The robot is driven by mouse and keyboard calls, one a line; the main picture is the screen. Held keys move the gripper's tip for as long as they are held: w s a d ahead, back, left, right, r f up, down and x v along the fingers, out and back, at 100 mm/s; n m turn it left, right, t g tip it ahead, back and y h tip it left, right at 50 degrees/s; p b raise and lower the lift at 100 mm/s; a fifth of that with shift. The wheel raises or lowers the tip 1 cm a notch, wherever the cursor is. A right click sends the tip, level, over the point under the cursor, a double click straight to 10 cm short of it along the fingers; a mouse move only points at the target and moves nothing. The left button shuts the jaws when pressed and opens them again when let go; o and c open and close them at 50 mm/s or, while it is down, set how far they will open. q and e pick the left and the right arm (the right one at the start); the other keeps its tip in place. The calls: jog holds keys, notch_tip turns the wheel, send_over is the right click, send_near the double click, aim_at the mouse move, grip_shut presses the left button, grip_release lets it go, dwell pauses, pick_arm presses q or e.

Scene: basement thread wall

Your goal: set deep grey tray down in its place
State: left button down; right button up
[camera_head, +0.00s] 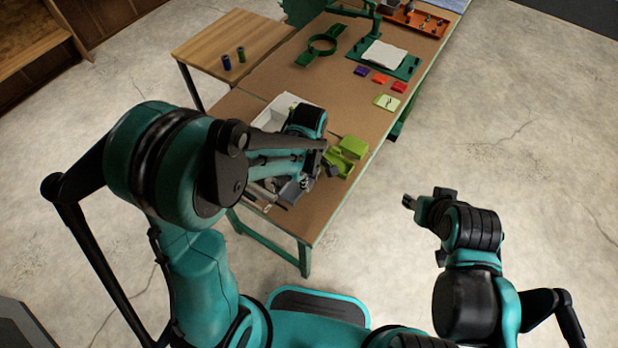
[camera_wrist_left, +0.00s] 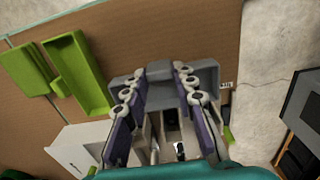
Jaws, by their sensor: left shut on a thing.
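The deep grey tray (camera_wrist_left: 205,73) is between the two fingers of my left gripper (camera_wrist_left: 158,88) in the left wrist view. The fingers are shut on it. In the head view the grey tray (camera_head: 291,189) shows only in part at the near end of the brown workbench (camera_head: 322,205), under my left gripper (camera_head: 310,178). My left arm hides much of it, and I cannot tell whether it touches the bench top. My right gripper (camera_head: 424,203) hangs over the floor to the right of the bench, away from the tray; its jaw opening is unclear.
Lime green trays (camera_wrist_left: 80,72) lie beside the grey tray, also in the head view (camera_head: 345,157). A white box (camera_head: 272,118) stands behind my left gripper. Coloured blocks (camera_head: 380,79), a green ring stand (camera_head: 322,44) and a wooden side table (camera_head: 215,42) are farther back.

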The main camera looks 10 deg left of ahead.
pick_arm(q)
jog(key=shift+f, duration=0.1)
dwell(0.3)
jog(key=shift+f+b, duration=1.65)
jog(key=shift+f, duration=0.05)
jog(key=c, duration=1.1)
grip_release()
jog(key=shift+r, duration=0.1)
jog(key=shift+c, duration=0.2)
notch_tip(320, 180, up, 7)
jog(key=p, duration=0.5)
